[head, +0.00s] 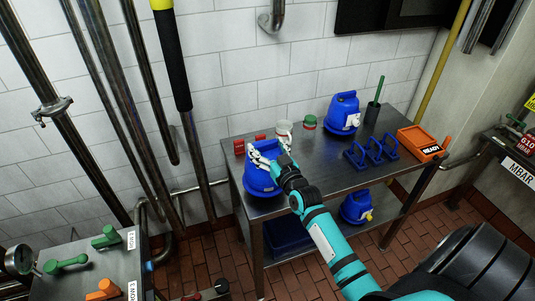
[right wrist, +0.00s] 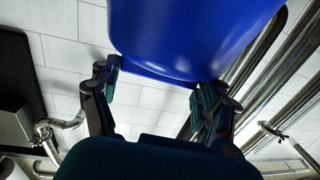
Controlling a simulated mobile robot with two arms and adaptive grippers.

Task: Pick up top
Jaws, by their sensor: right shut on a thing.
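A blue container (head: 262,181) is at the near left end of the metal table. My right gripper (head: 266,158) is at its upper part and is shut on it. In the right wrist view the blue container (right wrist: 195,35) fills the top, with the right gripper's fingers (right wrist: 160,85) on either side of its lower edge. I cannot tell whether its base touches the table. Another blue container (head: 343,113) with a white part stands at the back of the table top. A third one (head: 356,207) with a yellow part is on the lower shelf. My left gripper is not in view.
The metal table (head: 318,172) also carries a white mug (head: 284,130), a green-lidded jar (head: 310,122), a blue rack (head: 371,152), a dark cup with a green stick (head: 372,113) and an orange box (head: 421,143). Pipes (head: 125,100) run along the wall at left. Green handles (head: 105,237) lie at lower left.

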